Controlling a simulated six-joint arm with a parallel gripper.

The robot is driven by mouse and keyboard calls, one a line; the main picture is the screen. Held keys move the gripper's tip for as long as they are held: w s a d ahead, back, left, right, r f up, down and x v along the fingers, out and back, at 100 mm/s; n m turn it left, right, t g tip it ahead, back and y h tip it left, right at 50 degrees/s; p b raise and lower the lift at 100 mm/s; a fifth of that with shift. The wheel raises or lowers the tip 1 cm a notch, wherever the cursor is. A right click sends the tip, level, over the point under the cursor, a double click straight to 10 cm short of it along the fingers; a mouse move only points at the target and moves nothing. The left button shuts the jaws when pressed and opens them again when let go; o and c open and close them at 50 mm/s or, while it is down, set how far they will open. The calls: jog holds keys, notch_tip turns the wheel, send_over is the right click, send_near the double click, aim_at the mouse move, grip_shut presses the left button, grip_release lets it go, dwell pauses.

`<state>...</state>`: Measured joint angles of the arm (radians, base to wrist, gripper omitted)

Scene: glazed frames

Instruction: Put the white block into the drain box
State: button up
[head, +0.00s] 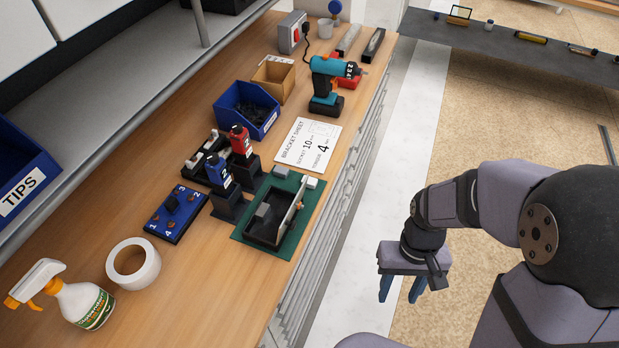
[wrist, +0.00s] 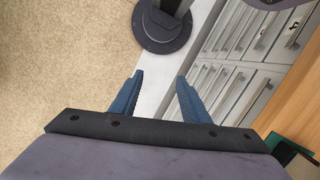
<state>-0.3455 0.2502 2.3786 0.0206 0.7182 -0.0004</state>
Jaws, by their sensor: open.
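A small white block (head: 312,183) sits at the far right corner of the green mat (head: 243,232) in the head view. A second pale block (head: 281,171) lies at the mat's far edge. A black open box (head: 262,235), which looks like the drain box, stands on the mat with a grey block (head: 263,210) at its left side. My gripper (head: 401,288) is open and empty, off the bench to the right of the box, with its fingers pointing down. The wrist view shows its two blue fingers (wrist: 160,80) apart with nothing between them.
A blue numbered block (head: 177,214), tape roll (head: 133,263) and spray bottle (head: 75,300) are nearer. A drill (head: 329,82) and blue bin (head: 246,108) stand farther back. Drawers line the bench front.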

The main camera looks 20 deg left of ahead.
jog(key=w+a, duration=0.6)
jog(key=a, duration=0.2)
jog(key=m+t+y, duration=0.2)
jog(key=m+y, duration=0.3)
jog(key=m, duration=1.7)
send_near(309, 180)
jog(key=shift+p+x, duration=2.05)
jog(key=shift+x, duration=1.95)
jog(key=shift+d, duration=0.1)
grip_shut()
